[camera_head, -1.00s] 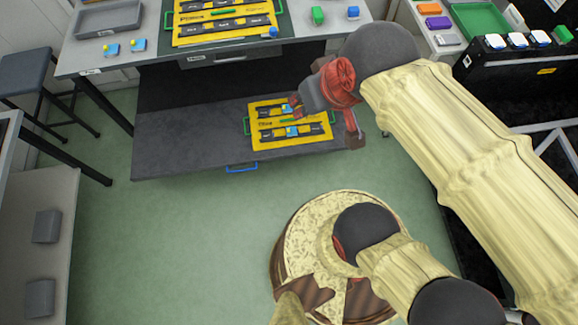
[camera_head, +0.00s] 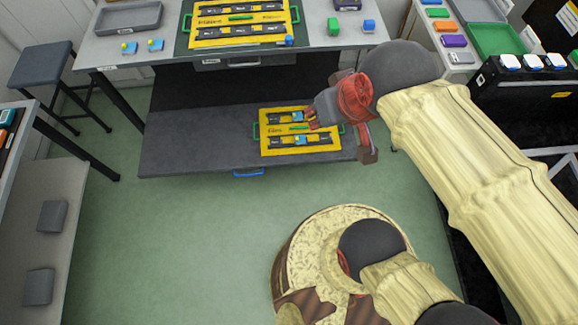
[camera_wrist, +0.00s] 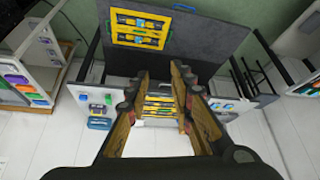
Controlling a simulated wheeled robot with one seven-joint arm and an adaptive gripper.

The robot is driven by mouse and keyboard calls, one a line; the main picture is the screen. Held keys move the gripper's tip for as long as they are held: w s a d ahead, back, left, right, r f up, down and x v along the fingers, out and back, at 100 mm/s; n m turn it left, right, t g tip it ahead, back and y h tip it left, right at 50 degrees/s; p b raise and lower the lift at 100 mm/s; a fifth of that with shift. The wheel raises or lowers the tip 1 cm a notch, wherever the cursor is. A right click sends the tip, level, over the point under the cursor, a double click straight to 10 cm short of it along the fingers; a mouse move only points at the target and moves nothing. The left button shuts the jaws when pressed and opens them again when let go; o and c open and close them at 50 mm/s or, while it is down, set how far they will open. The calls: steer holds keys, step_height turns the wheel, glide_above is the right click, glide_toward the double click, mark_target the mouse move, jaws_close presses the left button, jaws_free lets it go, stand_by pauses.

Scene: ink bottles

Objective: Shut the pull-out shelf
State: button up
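The pull-out shelf (camera_head: 200,145) is a dark grey board under the work table, pulled out over the green floor. Its blue handle (camera_head: 249,173) is on its front edge. A yellow tray (camera_head: 268,147) with green side handles and dark inserts lies on the shelf's right part. The shelf (camera_wrist: 215,45) and the handle (camera_wrist: 185,8) also show at the top of the wrist view. My gripper (camera_head: 314,117) is over the tray's right part, away from the handle. In the wrist view its fingers (camera_wrist: 162,72) are apart with nothing seen between them.
The table (camera_head: 180,52) above holds a larger yellow tray (camera_head: 240,40), a grey bin (camera_head: 128,18) and small blocks. A stool (camera_head: 42,65) stands left. A black case (camera_head: 525,95) and side bench are right. Green floor (camera_head: 180,230) before the shelf is clear.

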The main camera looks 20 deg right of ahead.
steer(key=d+f+g+b, duration=0.1)
steer(key=f, duration=0.3)
steer(key=w+d+f+m+g, duration=0.1)
steer(key=d+f, duration=0.1)
steer(key=f, duration=0.2)
steer(key=d+f+m+g+b, duration=0.1)
steer(key=d+f+g, duration=0.1)
steer(key=f, duration=0.2)
steer(key=shift+w+f+b, duration=0.25)
steer(key=shift+b, duration=0.05)
jaws_close()
steer(key=w+d+f+n+t+y+b, duration=0.1)
steer(key=w+d+f+n+y+b, duration=0.15)
steer(key=f+n, duration=1.3)
steer(key=w+d+f+n+t+y+b, duration=0.1)
steer(key=w+d+f+n+t+b, duration=0.2)
steer(key=f, duration=2.6)
steer(key=w+d+f+n+y+b, duration=0.2)
steer(key=w+f+n, duration=0.45)
steer(key=f, duration=1.55)
steer(key=w+d+f+m+t+h, duration=0.1)
steer(key=w+d+f+m+h, duration=0.15)
steer(key=d+m, duration=0.55)
steer(key=w+a+f+m+b, duration=0.1)
steer(key=w+a+f+b, duration=0.1)
steer(key=w+f+b, duration=0.3)
steer(key=shift+w+f+b, duration=0.3)
steer(key=shift+w+f, duration=1.1)
steer(key=shift+w, duration=0.3)
